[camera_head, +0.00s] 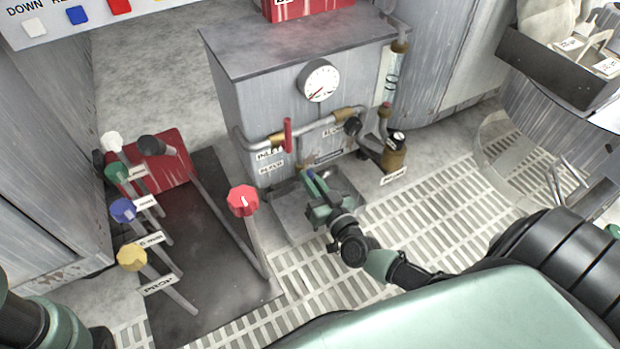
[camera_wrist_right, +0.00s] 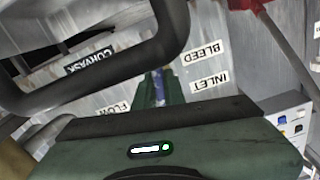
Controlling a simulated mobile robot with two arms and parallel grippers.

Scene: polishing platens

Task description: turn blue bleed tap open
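The blue bleed tap (camera_head: 312,177) is a small blue handle low on the front of the grey cabinet, mostly hidden by my right gripper. It also shows as a narrow blue strip in the right wrist view (camera_wrist_right: 158,88), between the green fingers. My right gripper (camera_head: 311,180) reaches up to the cabinet front, and its fingers lie close along both sides of the blue handle, with little gap visible. The BLEED label (camera_wrist_right: 202,50) and INLET label (camera_wrist_right: 211,79) show beside the fingers in the wrist view. My left gripper is out of view.
A red lever (camera_head: 288,135) and a pressure gauge (camera_head: 320,80) are on the cabinet above. Several coloured-knob levers, including a red one (camera_head: 243,201), stand to the left. Grated floor (camera_head: 440,220) lies open to the right.

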